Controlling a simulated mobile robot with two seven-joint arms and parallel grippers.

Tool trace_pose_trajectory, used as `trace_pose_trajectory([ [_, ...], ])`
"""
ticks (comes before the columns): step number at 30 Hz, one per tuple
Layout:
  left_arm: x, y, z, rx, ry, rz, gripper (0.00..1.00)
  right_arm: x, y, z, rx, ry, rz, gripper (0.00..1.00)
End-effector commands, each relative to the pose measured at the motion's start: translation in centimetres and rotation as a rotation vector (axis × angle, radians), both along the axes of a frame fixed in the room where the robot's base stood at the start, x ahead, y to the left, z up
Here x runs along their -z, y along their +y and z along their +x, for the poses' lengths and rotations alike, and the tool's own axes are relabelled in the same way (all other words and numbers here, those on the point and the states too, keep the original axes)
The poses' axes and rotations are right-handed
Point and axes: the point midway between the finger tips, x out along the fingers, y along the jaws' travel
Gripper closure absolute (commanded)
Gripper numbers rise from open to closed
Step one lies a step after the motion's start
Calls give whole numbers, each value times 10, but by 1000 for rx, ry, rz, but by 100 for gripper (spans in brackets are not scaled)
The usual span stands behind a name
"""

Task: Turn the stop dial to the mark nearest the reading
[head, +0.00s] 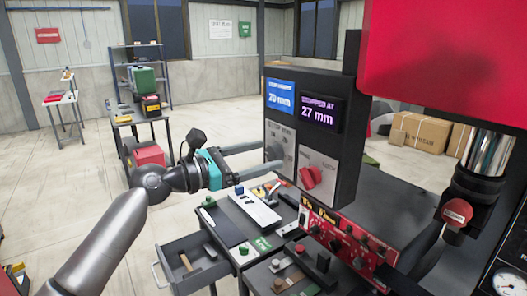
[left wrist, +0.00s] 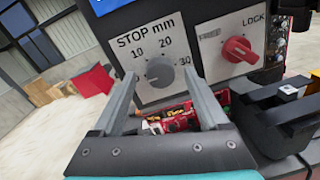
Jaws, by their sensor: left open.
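The stop dial (left wrist: 160,72) is a grey round knob on a pale plate (left wrist: 135,60) marked "STOP mm" with 10, 20 and 30. I cannot tell clearly where its pointer sits. In the head view the stop plate (head: 281,132) is at the panel's left, its knob hard to see. A blue screen (head: 281,96) appears to read 20 mm. A purple screen (head: 319,112) reads "STOPPED AT 27 mm". My left gripper (head: 276,164) is open, its fingers pointing at the panel. In the wrist view the fingers (left wrist: 157,78) appear either side of the knob; contact is unclear.
A red lock dial (head: 310,177) sits right of the stop dial. A red control box (head: 345,238) stands below the panel. A dark bench with a white tray (head: 254,208) and an open drawer (head: 190,262) lie beneath my left arm. Open floor is at left.

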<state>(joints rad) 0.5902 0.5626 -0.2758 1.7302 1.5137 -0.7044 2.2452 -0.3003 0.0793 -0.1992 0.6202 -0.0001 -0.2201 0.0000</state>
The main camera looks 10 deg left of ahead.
Motion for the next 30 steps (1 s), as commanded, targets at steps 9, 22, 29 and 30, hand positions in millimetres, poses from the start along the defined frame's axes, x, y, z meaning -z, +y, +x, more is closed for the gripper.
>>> trace_pose_trajectory([
  [9, 0, -7, 6, 1, -1, 1, 23, -1, 0, 0, 0, 0, 0, 100],
  [22, 0, -7, 5, 0, -1, 1, 60, -1, 0, 0, -1, 0, 0, 100],
  [29, 0, -6, 5, 1, -1, 1, 86, -1, 0, 0, -1, 0, 1, 100],
  [30, 0, -6, 5, 1, -1, 1, 90, -1, 0, 0, -1, 0, 1, 100],
])
